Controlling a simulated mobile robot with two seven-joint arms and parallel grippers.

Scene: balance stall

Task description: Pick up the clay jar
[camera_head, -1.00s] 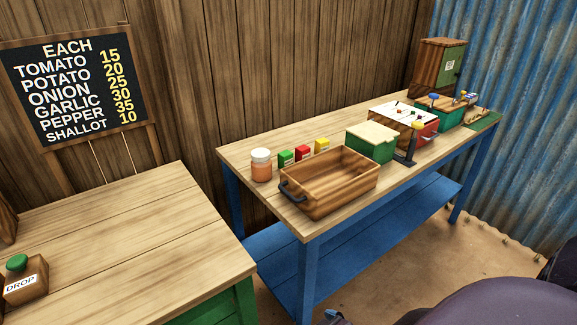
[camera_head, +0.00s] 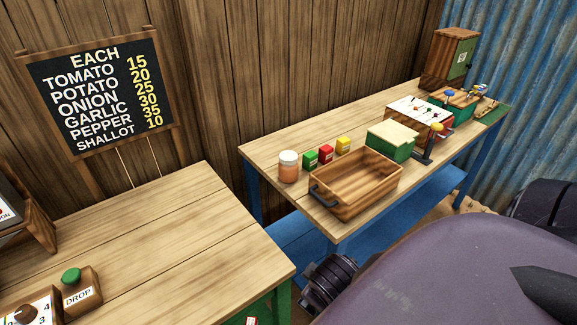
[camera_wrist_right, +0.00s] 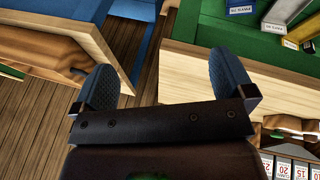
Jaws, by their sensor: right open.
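A small jar (camera_head: 288,167) with an orange clay-coloured body and a white top stands upright near the left end of the blue-legged table (camera_head: 262,150). It is the only jar in the head view, and nothing is touching it. My right gripper (camera_wrist_right: 163,82) is open in the right wrist view, with its two dark fingers wide apart and nothing between them. The jar does not show in that view. My left gripper is not in view.
Beside the jar are green, red and yellow boxes (camera_head: 326,154) and an open wooden crate (camera_head: 355,184). A green box (camera_head: 391,140) stands farther right. The near-left table has a DROP button block (camera_head: 82,293). Wooden edges and a green surface (camera_wrist_right: 205,25) lie near my right fingers.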

